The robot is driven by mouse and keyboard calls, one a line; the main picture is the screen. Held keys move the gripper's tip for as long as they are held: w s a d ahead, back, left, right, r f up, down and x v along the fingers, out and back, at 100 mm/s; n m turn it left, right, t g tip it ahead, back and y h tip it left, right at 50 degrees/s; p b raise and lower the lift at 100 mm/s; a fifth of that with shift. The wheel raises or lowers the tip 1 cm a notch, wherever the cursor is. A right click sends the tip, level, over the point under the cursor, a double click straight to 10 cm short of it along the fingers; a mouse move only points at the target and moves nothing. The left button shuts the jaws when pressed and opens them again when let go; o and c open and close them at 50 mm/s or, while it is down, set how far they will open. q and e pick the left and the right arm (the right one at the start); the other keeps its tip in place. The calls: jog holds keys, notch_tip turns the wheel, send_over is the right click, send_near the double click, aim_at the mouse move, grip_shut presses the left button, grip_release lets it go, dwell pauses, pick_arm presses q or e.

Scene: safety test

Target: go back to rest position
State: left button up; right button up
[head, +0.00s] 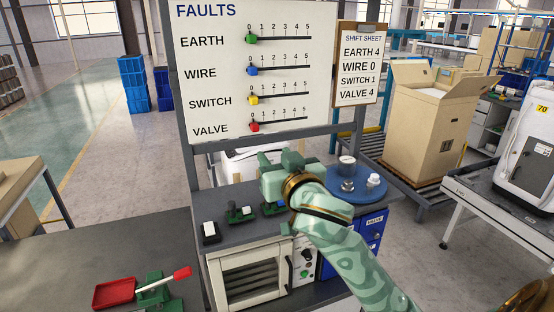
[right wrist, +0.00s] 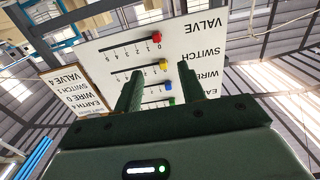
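My right arm comes in from the lower right in the head view. Its pale green gripper (head: 280,165) is above the grey bench, in front of the lower part of the FAULTS board (head: 215,75). In the right wrist view two dark green fingers (right wrist: 157,80) stand apart with nothing between them, the board behind them upside down. My left gripper is not in view. The board's green, blue, yellow and red slider knobs all stand at 0. The shift sheet (head: 358,65) reads EARTH 4, WIRE 0, SWITCH 1, VALVE 4.
Below my right arm are small switches (head: 240,213), a blue round tray (head: 338,186), a vented white cabinet (head: 228,262) and a blue box (head: 373,222). A red tray (head: 113,293) and red-handled lever (head: 181,273) are at lower left. An open carton (head: 420,135) stands right.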

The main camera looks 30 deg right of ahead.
dwell(0.5)
jog(key=s+f+n+g, duration=0.3)
jog(key=s+f, duration=0.1)
jog(key=f, duration=0.5)
jog(key=s+f+n+g, duration=0.25)
jog(key=s+f, duration=0.25)
jog(key=f, duration=0.4)
jog(key=s+a+f+n+g, duration=0.1)
jog(key=s+f+n+g, duration=0.4)
jog(key=s+f, duration=0.7)
jog(key=s+a+f+m+g+y+b, duration=0.15)
jog(key=f+b, duration=0.25)
jog(key=f, duration=1.1)
jog(key=s+a+f+g+y+b, duration=0.1)
jog(key=s+a+f+b, duration=0.15)
jog(key=f, duration=1.35)
jog(key=s+f+m+g+y+b, duration=0.1)
jog(key=s+f+b, duration=0.6)
jog(key=s+f, duration=1.3)
notch_tip(320, 180, down, 4)
jog(key=m+g, duration=0.1)
jog(key=g, duration=0.1)
jog(key=shift+s+a+m+g+b, duration=0.3)
jog(key=shift+a+m+b, duration=0.05)
jog(key=shift+m+b, duration=0.05)
